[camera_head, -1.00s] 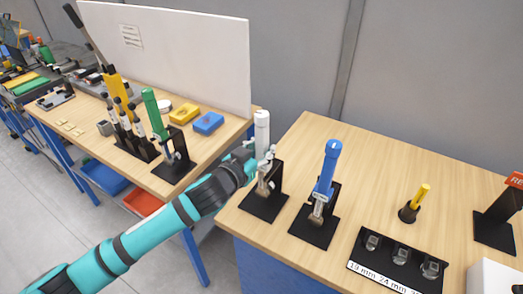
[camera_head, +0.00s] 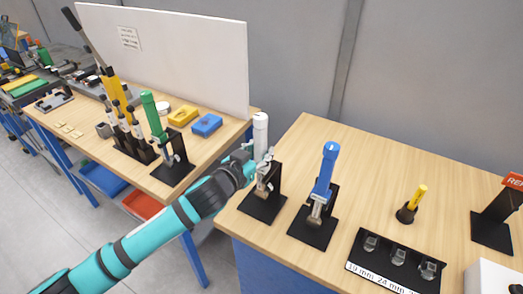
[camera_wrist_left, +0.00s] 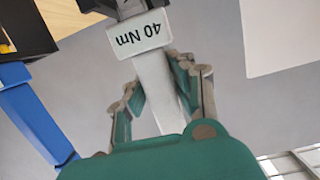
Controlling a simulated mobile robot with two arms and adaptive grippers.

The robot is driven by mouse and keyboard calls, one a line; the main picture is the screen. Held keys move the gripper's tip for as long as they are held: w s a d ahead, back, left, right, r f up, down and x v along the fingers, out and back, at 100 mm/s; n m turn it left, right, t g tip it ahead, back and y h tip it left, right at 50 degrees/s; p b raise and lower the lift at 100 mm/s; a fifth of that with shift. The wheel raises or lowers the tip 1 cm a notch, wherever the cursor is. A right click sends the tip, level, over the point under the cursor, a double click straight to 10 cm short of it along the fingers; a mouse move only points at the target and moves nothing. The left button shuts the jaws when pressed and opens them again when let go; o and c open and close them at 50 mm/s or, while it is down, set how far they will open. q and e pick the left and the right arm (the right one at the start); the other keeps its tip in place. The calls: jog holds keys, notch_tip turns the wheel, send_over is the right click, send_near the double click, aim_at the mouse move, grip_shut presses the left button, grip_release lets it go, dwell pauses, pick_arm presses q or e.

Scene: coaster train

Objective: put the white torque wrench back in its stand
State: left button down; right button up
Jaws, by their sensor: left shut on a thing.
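The white torque wrench (camera_head: 261,128) stands about upright at its black stand (camera_head: 262,205), near the left edge of the right-hand table. My left gripper (camera_head: 256,162) is shut on the wrench at the stand. In the left wrist view the white wrench (camera_wrist_left: 158,80) runs between the two fingers (camera_wrist_left: 165,95), with a "40 Nm" label toward its head. My arm and fingers partly hide the wrench's lower part, so I cannot tell whether it is fully seated. My right gripper is not in view.
A blue torque wrench (camera_head: 327,172) in its black stand (camera_head: 313,230) is just right. A socket holder (camera_head: 385,275) and a yellow-handled tool (camera_head: 418,196) lie farther right. A green wrench (camera_head: 153,115) stands on the left table. A gap separates the tables.

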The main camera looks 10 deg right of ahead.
pick_arm(q)
jog(key=shift+f+b, duration=0.5)
jog(key=shift+f, duration=0.15)
dwell(1.1)
